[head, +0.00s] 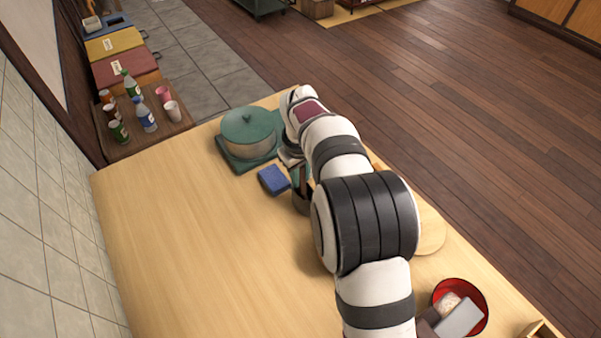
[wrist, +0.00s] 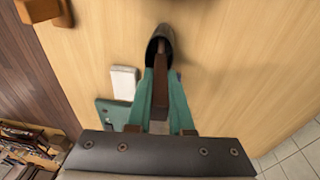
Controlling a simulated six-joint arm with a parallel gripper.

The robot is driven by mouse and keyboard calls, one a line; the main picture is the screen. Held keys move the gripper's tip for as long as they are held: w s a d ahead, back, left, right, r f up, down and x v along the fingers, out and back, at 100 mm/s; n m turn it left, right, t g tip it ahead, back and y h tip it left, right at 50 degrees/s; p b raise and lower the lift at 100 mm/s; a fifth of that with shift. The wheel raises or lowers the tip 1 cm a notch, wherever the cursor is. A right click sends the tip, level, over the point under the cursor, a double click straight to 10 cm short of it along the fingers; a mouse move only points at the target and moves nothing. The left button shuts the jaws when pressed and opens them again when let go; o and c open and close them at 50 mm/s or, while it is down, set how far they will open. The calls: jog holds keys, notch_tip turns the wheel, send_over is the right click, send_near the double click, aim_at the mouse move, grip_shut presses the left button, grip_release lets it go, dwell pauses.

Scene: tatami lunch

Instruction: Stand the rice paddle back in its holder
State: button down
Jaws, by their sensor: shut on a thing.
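The rice paddle (wrist: 161,85) is a narrow brown piece held between the teal fingers of my gripper (wrist: 160,80) in the wrist view. Its far end overlaps the mouth of the dark brown holder (wrist: 160,38); I cannot tell how deep it sits inside. In the head view the holder (head: 301,203) stands on the table right of the blue block, partly hidden by my arm. My gripper is mostly hidden behind my arm there.
A lidded teal pot (head: 248,132) stands on a teal mat (head: 232,163) beyond the holder. A blue block (head: 273,180) lies close left of the holder. A red bowl (head: 473,291) with things in it is at lower right. The left table half is clear.

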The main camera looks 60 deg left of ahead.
jog(key=shift+f, duration=0.3)
jog(key=shift+c, duration=0.9)
grip_release()
jog(key=shift+r, duration=0.1)
jog(key=shift+r, duration=3.45)
